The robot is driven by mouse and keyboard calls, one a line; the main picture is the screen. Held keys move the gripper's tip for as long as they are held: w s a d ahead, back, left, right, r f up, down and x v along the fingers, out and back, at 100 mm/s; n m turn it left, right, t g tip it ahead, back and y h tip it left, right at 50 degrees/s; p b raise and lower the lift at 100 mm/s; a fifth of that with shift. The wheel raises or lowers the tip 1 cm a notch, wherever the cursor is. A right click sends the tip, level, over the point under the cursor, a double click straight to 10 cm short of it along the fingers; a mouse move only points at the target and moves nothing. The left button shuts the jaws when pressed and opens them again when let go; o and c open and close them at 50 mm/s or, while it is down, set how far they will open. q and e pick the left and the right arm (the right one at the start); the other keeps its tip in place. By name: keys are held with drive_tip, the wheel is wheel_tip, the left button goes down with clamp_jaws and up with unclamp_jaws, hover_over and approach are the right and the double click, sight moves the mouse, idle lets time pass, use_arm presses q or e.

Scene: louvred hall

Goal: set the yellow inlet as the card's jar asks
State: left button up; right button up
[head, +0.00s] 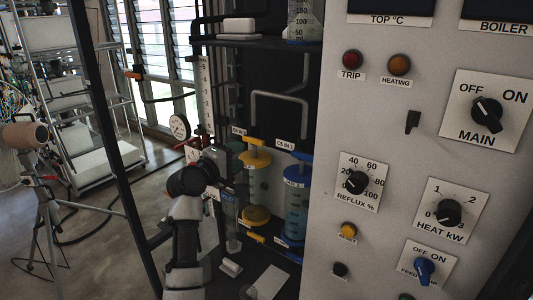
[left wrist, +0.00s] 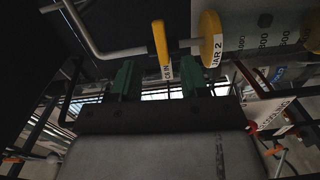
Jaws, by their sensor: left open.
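The yellow inlet handle (head: 253,141) sits above the yellow-lidded jar (head: 256,185), near a small label too blurred to read fully. In the left wrist view the yellow handle (left wrist: 160,42) stands crosswise to a grey pipe, left of the yellow lid marked JAR 2 (left wrist: 210,38). My left gripper (head: 226,156) is just left of that handle in the head view. In the left wrist view its two green fingers (left wrist: 157,80) are apart, with the handle's lower end showing between them; contact cannot be told. A pale card-like sheet (head: 270,283) lies low; no writing is readable.
Lower yellow (head: 255,237) and blue handles sit beneath. A grey control panel (head: 335,120) with knobs closes the right side. A dark upright post (head: 110,150) stands left of my arm.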

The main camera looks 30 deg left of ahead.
sight(256, 143)
use_arm(q)
drive_tip(key=shift+n, duration=0.3)
drive_tip(key=w+b, duration=0.3)
drive_tip(key=w, duration=0.5)
drive_tip(key=shift+w+d+f, duration=0.1)
drive_tip(key=shift+w+f, duration=0.05)
drive_tip(key=shift+w, duration=0.85)
use_arm(e)
drive_tip(key=shift+a+f, duration=0.25)
drive_tip(key=shift+f, duration=0.5)
drive_tip(key=shift+a+f, duration=0.25)
drive_tip(key=shift+f, duration=0.5)
use_arm(q)
drive_tip(key=shift+c, duration=0.2)
drive_tip(key=c, duration=0.7)
clamp_jaws()
use_arm(e)
drive_tip(key=shift+a, duration=0.2)
